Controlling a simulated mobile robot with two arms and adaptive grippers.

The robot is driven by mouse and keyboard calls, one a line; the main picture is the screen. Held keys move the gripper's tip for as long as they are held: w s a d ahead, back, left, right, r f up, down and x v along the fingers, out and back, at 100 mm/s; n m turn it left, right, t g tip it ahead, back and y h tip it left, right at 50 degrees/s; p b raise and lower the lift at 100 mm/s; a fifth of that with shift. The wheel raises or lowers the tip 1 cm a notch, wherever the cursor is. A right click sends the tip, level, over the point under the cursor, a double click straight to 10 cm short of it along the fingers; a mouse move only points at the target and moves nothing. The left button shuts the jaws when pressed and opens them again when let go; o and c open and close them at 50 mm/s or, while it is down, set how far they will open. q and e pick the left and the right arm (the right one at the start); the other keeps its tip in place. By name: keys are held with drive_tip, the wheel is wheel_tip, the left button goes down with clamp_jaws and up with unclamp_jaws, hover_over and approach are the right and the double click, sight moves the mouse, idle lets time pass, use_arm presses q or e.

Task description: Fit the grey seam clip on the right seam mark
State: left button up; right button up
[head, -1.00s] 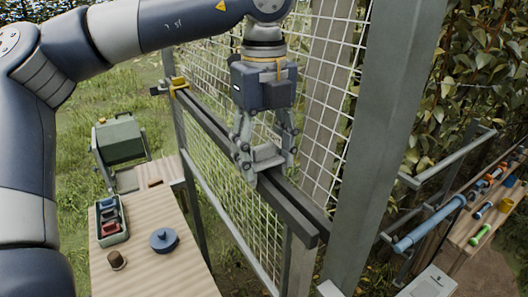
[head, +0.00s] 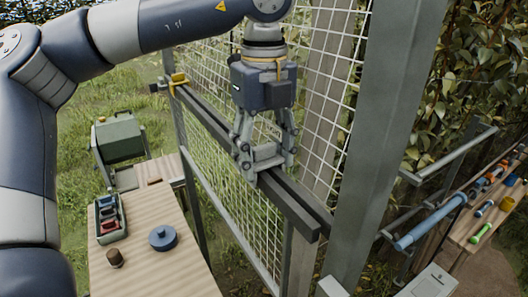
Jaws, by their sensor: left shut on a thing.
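My left gripper (head: 266,160) points straight down over the dark rail (head: 291,204). It is shut on the grey seam clip (head: 267,153), a light grey piece between the fingertips. The clip is at the rail's top; whether it touches the rail or sits slightly above it, I cannot tell. A yellow clip (head: 178,80) sits at the rail's far left end. The right seam mark cannot be made out; the gripper and clip may hide it. My right gripper is not in view.
A wire mesh panel (head: 225,165) stands below and behind the rail. A thick grey post (head: 378,150) rises just right of it. A wooden table (head: 150,265) at left holds a tray (head: 124,224), a blue lidded disc (head: 162,237) and a brown knob (head: 115,258). Tools lie on the right bench (head: 468,233).

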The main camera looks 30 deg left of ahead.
use_arm(q)
drive_tip(key=shift+f, duration=0.25)
drive_tip(key=o, duration=1)
drive_tip(key=shift+r, duration=0.1)
wheel_tip(320, 180, up, 12)
drive_tip(key=shift+f, duration=0.1)
